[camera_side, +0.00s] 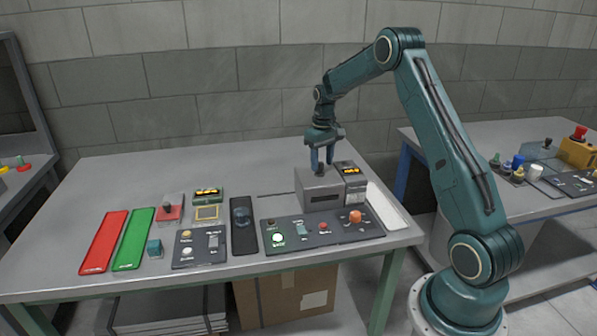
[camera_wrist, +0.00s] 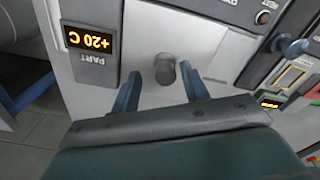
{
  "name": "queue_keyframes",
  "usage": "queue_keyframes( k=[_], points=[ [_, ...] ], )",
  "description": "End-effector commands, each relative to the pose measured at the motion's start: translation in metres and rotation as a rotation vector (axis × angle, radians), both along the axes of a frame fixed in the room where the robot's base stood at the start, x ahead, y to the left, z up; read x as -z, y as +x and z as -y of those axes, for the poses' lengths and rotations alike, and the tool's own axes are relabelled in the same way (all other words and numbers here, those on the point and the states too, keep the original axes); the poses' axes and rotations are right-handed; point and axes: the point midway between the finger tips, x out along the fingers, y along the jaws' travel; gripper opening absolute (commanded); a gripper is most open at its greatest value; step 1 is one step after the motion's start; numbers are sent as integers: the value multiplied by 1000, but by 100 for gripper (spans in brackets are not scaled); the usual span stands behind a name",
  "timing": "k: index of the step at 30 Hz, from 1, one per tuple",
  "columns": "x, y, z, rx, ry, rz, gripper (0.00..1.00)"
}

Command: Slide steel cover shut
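The steel cover (camera_side: 318,188) is a grey box-like hood with a dark slot in its front, on the right part of the table. A small dark knob (camera_side: 320,171) stands on its top. My gripper (camera_side: 321,160) points down over the cover. In the wrist view the knob (camera_wrist: 164,68) shows between my two blue fingers, with a gap on each side. My gripper is open and holds nothing. The cover's pale top (camera_wrist: 205,55) fills the middle of that view. What lies under the cover is hidden.
A dark display unit (camera_side: 350,172) stands against the cover's right side; its display reads +20 C (camera_wrist: 88,41). A control panel (camera_side: 320,230) with buttons lies in front. A red strip (camera_side: 104,240) and a green strip (camera_side: 134,238) lie left. The back left table is clear.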

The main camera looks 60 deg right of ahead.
Motion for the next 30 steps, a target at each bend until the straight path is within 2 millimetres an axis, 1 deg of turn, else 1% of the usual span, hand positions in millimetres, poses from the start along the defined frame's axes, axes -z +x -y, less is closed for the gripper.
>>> queue_keyframes(
  k=[8,14,20,30],
  points=[
    [-1,1,-2,-4,1,-1,45],
    [-12,1,-2,-5,2,1,45],
    [-38,2,-1,-4,0,3,45],
    [-96,1,0,-3,-1,3,45]
  ],
)
